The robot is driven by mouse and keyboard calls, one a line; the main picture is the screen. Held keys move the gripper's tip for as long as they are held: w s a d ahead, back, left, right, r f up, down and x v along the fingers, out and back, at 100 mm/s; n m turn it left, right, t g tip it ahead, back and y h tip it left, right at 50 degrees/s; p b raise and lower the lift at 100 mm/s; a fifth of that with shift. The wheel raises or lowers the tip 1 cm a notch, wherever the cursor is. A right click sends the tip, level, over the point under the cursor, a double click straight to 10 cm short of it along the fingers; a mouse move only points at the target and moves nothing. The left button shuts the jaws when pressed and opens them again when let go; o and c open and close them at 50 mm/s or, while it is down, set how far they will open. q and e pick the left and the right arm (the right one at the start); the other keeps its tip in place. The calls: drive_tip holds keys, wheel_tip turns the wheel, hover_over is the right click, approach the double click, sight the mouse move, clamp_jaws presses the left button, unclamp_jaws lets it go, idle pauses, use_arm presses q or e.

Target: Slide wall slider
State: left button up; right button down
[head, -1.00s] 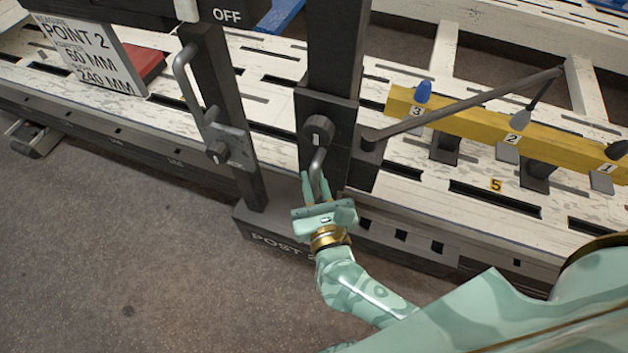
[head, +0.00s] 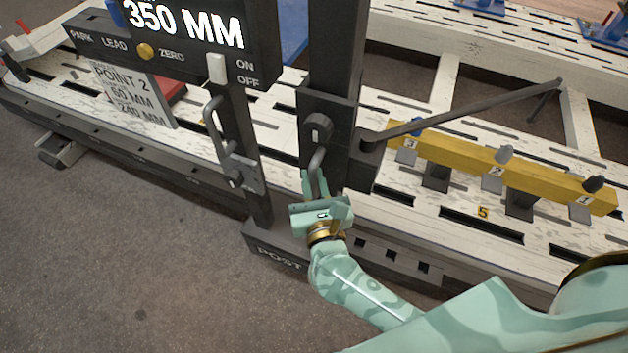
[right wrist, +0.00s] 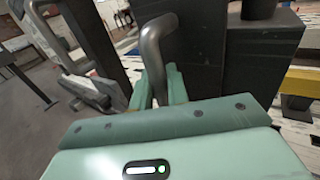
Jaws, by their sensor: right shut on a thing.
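The wall slider, a dark block (head: 334,112) with a round knob (head: 318,127), sits on an upright dark post. Its grey bar handle (head: 316,165) also shows in the right wrist view (right wrist: 153,45). My right gripper (head: 315,188) is shut on this handle, with one finger on each side of its lower part. It also shows in the right wrist view (right wrist: 160,92). A long grey arm (head: 460,108) sticks out from the slider to the right, with its tip above the bench. My left gripper is not in view.
A display box (head: 185,30) reads 350 MM, with an ON/OFF lever (head: 216,68). Left of the slider stands a second handle (head: 210,120) on a thin post. A yellow numbered bar (head: 455,155) stands on the slotted bench (head: 405,218). A sign reads POINT 2 (head: 135,92).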

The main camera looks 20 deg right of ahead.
drive_tip(key=c, duration=1.4)
unclamp_jaws()
drive_tip(key=shift+f, duration=0.1)
drive_tip(key=shift+c, duration=0.2)
drive_tip(key=s+a+p, duration=0.1)
drive_tip(key=s+a, duration=0.2)
drive_tip(key=s, duration=1.3)
drive_tip(key=shift+s+a, duration=0.1)
drive_tip(key=shift+s, duration=0.05)
